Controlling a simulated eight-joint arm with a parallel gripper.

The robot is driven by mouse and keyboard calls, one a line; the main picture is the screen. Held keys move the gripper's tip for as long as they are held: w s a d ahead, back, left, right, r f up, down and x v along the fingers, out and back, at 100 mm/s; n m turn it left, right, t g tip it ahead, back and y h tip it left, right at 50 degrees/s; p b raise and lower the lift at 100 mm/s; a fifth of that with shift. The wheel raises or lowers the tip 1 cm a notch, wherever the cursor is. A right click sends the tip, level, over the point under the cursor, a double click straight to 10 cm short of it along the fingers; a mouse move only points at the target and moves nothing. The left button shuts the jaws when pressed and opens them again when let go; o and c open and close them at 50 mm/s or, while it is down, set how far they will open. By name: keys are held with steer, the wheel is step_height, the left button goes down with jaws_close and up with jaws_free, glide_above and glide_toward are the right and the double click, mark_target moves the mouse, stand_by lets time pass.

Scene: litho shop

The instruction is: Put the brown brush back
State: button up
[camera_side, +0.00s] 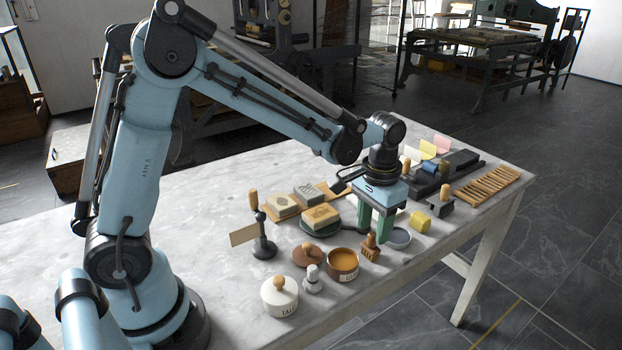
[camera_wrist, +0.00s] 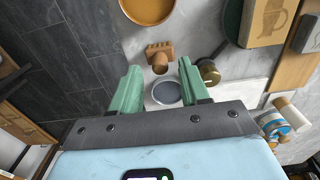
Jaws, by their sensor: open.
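The brown brush (camera_side: 371,249) stands on the table just right of the orange-filled tin. It also shows in the wrist view (camera_wrist: 160,56), ahead of and between the fingertips. My gripper (camera_side: 374,236) is open above the table, its two green fingers pointing down close to the brush. In the wrist view my gripper (camera_wrist: 159,68) has nothing between its fingers that I can see held. A round grey dish (camera_side: 398,239) lies beside the brush; in the wrist view the dish (camera_wrist: 166,93) sits between the fingers. I cannot tell whether the fingers touch the brush.
Printing blocks (camera_side: 283,206) lie at left, with a dark tag stand (camera_side: 264,247). A yellow roll (camera_side: 420,221) is at right.

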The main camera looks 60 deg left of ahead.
mark_target(372, 234)
step_height(372, 234, up, 9)
steer(key=s+a+t, duration=0.4)
steer(key=s+t, duration=0.3)
steer(key=s, duration=0.5)
steer(key=shift+f, duration=0.45)
